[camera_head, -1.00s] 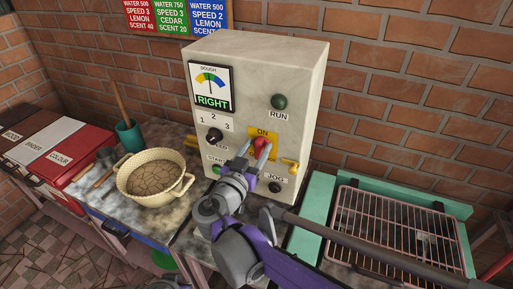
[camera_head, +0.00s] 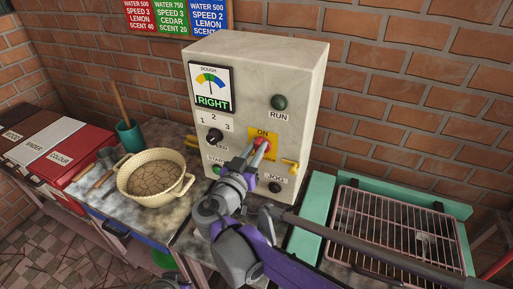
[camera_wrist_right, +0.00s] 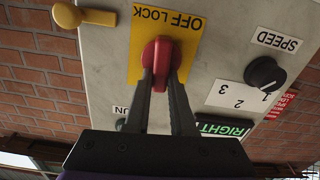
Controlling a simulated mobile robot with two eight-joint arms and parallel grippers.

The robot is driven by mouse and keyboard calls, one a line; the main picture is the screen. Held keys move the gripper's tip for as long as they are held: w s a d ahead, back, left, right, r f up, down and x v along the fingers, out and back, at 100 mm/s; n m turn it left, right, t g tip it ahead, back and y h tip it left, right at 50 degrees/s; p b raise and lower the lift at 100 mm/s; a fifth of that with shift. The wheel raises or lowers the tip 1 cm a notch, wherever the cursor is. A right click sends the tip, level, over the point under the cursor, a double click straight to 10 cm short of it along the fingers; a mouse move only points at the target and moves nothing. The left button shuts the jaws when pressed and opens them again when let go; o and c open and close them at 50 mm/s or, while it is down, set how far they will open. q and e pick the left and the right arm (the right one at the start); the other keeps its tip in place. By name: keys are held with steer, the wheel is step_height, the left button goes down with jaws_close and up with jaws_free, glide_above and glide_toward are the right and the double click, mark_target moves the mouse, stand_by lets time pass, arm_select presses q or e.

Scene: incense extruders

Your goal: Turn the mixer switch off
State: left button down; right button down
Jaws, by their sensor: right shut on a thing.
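The mixer switch is a red rotary handle (camera_wrist_right: 157,62) on a yellow plate (camera_wrist_right: 187,52), on the front of the pale control box (camera_head: 297,62). The plate reads ON at its top in the head view, and OFF LOCK shows in the upside-down wrist view. There the handle lies roughly along the plate's length, slightly tilted. My right gripper (camera_wrist_right: 161,80) is shut on the handle, one dark finger on each side. In the head view the right gripper (camera_head: 260,153) covers the lower plate.
A speed knob (camera_head: 215,136), green run lamp (camera_head: 279,102) and black jog button (camera_head: 275,187) surround the switch. A dough gauge (camera_head: 211,86) reads RIGHT. A cream pot (camera_head: 153,179) stands left, and a wire rack (camera_head: 395,232) lies right.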

steer(key=n, duration=0.4)
steer(key=shift+w+a+p, duration=0.1)
steer(key=shift+a+p, duration=0.15)
steer(key=shift+p, duration=0.1)
steer(key=shift+w+a+f+n, duration=0.15)
steer(key=shift+f+n, duration=0.1)
steer(key=shift+n, duration=1.9)
steer(key=shift+s+a+f+n, duration=0.1)
steer(key=shift+f+n, duration=0.2)
steer(key=shift+n, duration=1.8)
steer(key=shift+w+a+f+n, duration=0.15)
steer(key=shift+f+n, duration=0.1)
steer(key=shift+n, duration=1.9)
steer(key=c, duration=0.8)
jaws_free()
steer(key=shift+o, duration=0.2)
steer(key=b+v, duration=0.1)
steer(key=v, duration=1)
